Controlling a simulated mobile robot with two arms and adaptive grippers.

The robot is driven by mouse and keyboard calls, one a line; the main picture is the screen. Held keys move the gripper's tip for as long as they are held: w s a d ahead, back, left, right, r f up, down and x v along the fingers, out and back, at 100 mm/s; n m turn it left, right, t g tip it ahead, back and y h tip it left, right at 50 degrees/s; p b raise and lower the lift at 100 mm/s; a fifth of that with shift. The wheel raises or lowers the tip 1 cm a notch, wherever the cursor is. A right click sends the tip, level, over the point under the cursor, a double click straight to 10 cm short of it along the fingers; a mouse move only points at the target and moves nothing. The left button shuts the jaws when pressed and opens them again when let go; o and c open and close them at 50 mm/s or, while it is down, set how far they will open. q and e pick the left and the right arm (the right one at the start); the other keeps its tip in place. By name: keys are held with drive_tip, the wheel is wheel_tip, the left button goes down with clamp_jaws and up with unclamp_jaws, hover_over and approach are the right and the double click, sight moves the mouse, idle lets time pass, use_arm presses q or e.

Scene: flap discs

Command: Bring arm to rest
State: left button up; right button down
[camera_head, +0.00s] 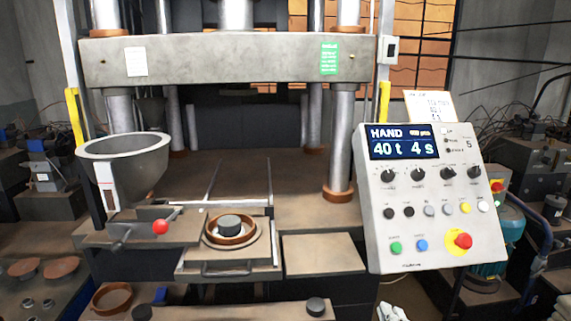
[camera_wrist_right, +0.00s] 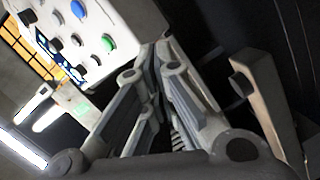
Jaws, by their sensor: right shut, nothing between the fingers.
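My right gripper (camera_head: 391,312) just enters the bottom edge of the head view, below the control panel (camera_head: 430,262); only its tip shows. In the right wrist view my right gripper (camera_wrist_right: 158,50) is shut with nothing between its fingers. The panel with its buttons also shows in the right wrist view (camera_wrist_right: 110,25), beyond the fingers and apart from them. My left gripper is in neither view.
A press with a grey crossbeam (camera_head: 220,62) stands ahead. A hopper (camera_head: 125,160) and a red-knobbed lever (camera_head: 160,227) are at its left. A ring mould (camera_head: 231,232) with a dark plug sits on the slide. A small plate (camera_head: 323,254) beside it is bare.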

drive_tip(key=s+f+m+g+y, duration=0.1)
drive_tip(key=s+f+m+g, duration=0.25)
drive_tip(key=s+f, duration=0.4)
drive_tip(key=s+a+f+m+g, duration=0.1)
drive_tip(key=s+f+m+g, duration=0.3)
drive_tip(key=s, duration=0.7)
drive_tip(key=s+f+m+g+y, duration=0.1)
drive_tip(key=s+f+m+g, duration=0.2)
drive_tip(key=s+f+g, duration=0.35)
drive_tip(key=s+f, duration=0.2)
drive_tip(key=f, duration=1.2)
drive_tip(key=s+f, duration=0.2)
drive_tip(key=f, duration=1.1)
drive_tip(key=s+d+f+g, duration=0.1)
drive_tip(key=s+d+f, duration=0.1)
drive_tip(key=s+f, duration=1.4)
drive_tip(key=shift+s+d+h, duration=0.3)
drive_tip(key=shift+d, duration=0.05)
